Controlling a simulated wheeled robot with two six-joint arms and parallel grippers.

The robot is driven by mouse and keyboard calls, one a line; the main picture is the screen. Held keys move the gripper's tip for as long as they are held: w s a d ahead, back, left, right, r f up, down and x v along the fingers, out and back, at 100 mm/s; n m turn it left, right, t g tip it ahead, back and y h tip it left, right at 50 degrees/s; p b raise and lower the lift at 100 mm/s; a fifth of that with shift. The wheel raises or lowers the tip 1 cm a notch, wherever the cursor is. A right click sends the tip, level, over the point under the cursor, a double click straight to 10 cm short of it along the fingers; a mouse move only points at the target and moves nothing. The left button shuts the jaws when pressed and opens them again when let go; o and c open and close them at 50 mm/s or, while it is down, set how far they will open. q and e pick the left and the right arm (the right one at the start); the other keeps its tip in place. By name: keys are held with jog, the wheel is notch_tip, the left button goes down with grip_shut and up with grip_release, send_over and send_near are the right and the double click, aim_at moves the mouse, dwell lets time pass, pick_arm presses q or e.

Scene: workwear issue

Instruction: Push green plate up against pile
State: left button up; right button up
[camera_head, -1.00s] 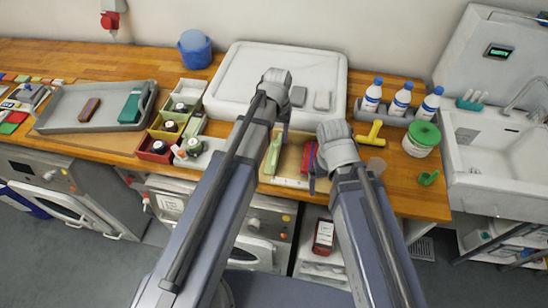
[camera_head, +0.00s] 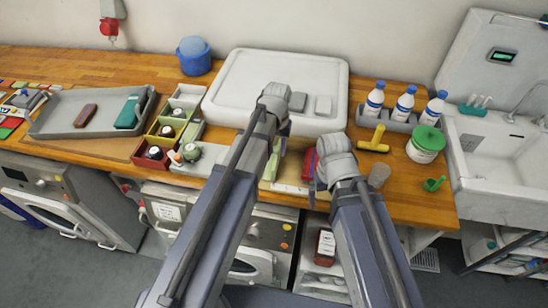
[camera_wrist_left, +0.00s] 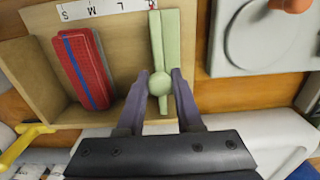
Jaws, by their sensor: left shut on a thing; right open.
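The pale green plate (camera_wrist_left: 165,45) stands on edge in a shallow wooden tray (camera_wrist_left: 125,55) and has a round knob on its side. My left gripper (camera_wrist_left: 160,88) is shut on this knob. The pile, a red folded stack with a blue stripe (camera_wrist_left: 84,68), lies in the same tray to the left of the plate, with a clear gap between them. In the head view the plate (camera_head: 270,166) is partly hidden by my left arm and the red pile (camera_head: 309,164) is right of it. My right gripper (camera_head: 317,182) is open beside the pile, its fingers partly hidden.
A white scale strip (camera_wrist_left: 100,9) with size letters runs along one tray edge. A large white tray (camera_head: 235,85) is behind, small coloured bins (camera_head: 153,160) are to the left. A yellow-handled tool (camera_head: 375,140), bottles (camera_head: 405,103) and a green-lidded tub (camera_head: 426,145) are to the right.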

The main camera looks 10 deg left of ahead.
pick_arm(q)
jog(key=shift+c, duration=0.4)
jog(key=shift+d, duration=6.8)
jog(key=o, duration=0.7)
jog(key=shift+d, duration=0.1)
jog(key=shift+o, duration=0.3)
notch_tip(320, 180, up, 8)
jog(key=p, duration=0.8)
